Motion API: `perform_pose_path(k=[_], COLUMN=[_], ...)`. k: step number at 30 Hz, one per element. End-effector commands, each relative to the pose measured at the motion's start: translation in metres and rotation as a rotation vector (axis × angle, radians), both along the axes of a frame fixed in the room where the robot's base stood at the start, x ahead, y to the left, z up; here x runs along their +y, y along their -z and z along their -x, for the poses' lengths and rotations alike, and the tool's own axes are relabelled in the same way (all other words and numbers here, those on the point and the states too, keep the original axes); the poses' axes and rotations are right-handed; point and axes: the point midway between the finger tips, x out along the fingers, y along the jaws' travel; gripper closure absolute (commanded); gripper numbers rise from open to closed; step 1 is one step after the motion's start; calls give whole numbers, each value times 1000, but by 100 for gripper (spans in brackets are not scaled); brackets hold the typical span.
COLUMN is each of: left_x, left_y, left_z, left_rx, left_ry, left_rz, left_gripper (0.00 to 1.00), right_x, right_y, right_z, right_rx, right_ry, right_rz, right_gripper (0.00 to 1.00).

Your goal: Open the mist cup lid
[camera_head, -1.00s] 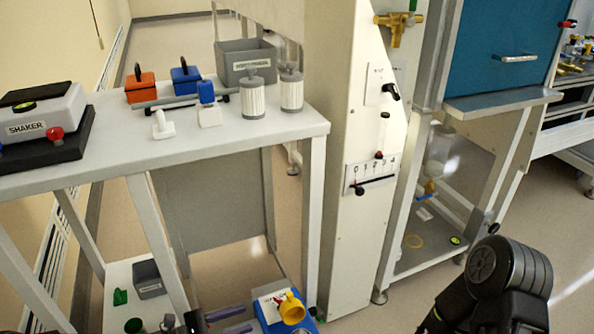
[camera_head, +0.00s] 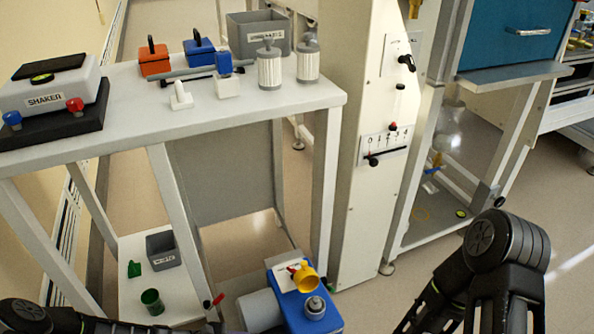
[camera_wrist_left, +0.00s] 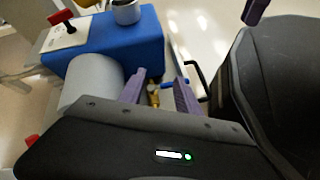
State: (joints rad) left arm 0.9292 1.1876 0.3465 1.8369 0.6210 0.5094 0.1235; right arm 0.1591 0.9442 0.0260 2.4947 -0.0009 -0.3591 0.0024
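A blue box-shaped device (camera_head: 318,318) stands low at the bottom centre. On top it has a yellow cup (camera_head: 306,278), a white plate with a red lever (camera_head: 291,270) and a grey round cap (camera_head: 315,307). A grey cylinder (camera_head: 259,310) lies against its left side. I cannot tell which part is the mist cup lid. In the left wrist view the blue device (camera_wrist_left: 115,45) and grey cylinder (camera_wrist_left: 88,82) are close by. My left gripper (camera_wrist_left: 160,82) has its purple fingers apart, with nothing held, beside the device. My right arm shows at right; its gripper is hidden.
A white bench (camera_head: 200,120) at left carries a shaker (camera_head: 50,92), several small items and a grey bin (camera_head: 258,38). Its lower shelf holds a small grey bin (camera_head: 163,250) and a green cup (camera_head: 152,301). A tall white panel (camera_head: 365,215) stands right of the bench. Floor at right is clear.

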Motion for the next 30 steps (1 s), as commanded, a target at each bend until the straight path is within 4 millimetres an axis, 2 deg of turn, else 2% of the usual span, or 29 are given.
perform_pose_path(k=[3,6,9,12,18,21,22,24,30], left_x=[-12,-14,-15,-21,-39,-50,-55,-52,-52], left_y=[27,39,35,22,-5,-14,-20,-44,-91], left_z=[49,89,115,130,156,149,148,149,149], left_rx=[-52,-167,-333,-482,-641,-703,-717,-703,-702], left_ry=[196,413,631,791,1013,1077,1092,1079,1077], left_rz=[-216,-424,-590,-676,-704,-719,-717,-715,-714], left_gripper=[60,60,60,60,60,60,60,60,60], right_x=[0,0,0,0,0,0,0,0,1], right_y=[0,0,0,0,0,0,-5,-30,-77], right_z=[0,0,0,0,0,0,0,0,0], right_rx=[0,0,0,0,0,0,0,0,0], right_ry=[0,0,0,0,0,0,0,0,-1], right_rz=[0,0,0,0,0,0,0,0,-1], right_gripper=[64,64,64,64,64,64,64,64,64])
